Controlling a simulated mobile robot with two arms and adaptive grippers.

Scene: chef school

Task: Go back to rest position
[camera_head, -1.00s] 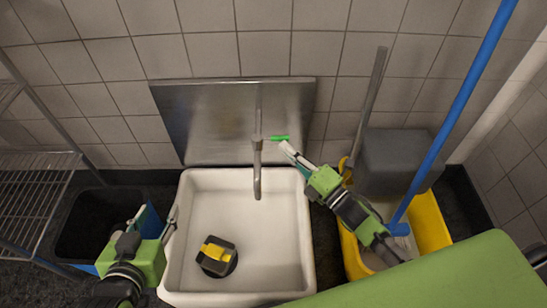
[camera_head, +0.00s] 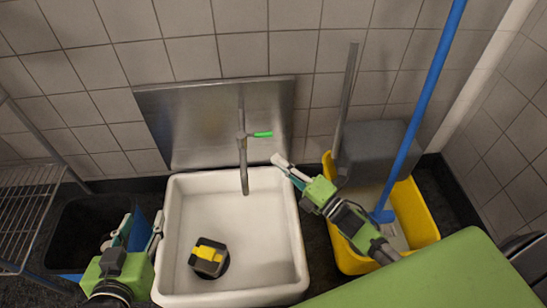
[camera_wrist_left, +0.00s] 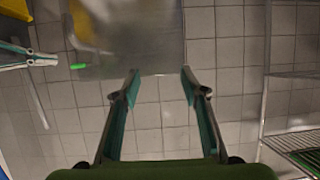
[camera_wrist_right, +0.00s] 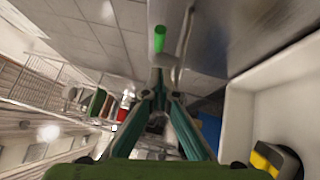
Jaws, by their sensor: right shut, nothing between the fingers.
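My left gripper (camera_head: 142,226) is open and empty, over the left edge of the white sink (camera_head: 285,232) in the head view. Its two fingers stand apart in the left wrist view (camera_wrist_left: 160,75), with tiled wall behind them. My right gripper (camera_head: 277,161) is shut and empty near the sink's back right corner. It is a little below and right of the green tap handle (camera_head: 263,134), apart from it. In the right wrist view its fingertips (camera_wrist_right: 157,75) meet, and the green handle (camera_wrist_right: 159,38) shows beyond them.
A black and yellow object (camera_head: 209,257) lies in the sink under the metal tap (camera_head: 243,165). A yellow bucket (camera_head: 423,220) with a blue-handled mop (camera_head: 425,103) stands at the right. A dark bin (camera_head: 83,222) and wire shelf (camera_head: 25,205) are at the left.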

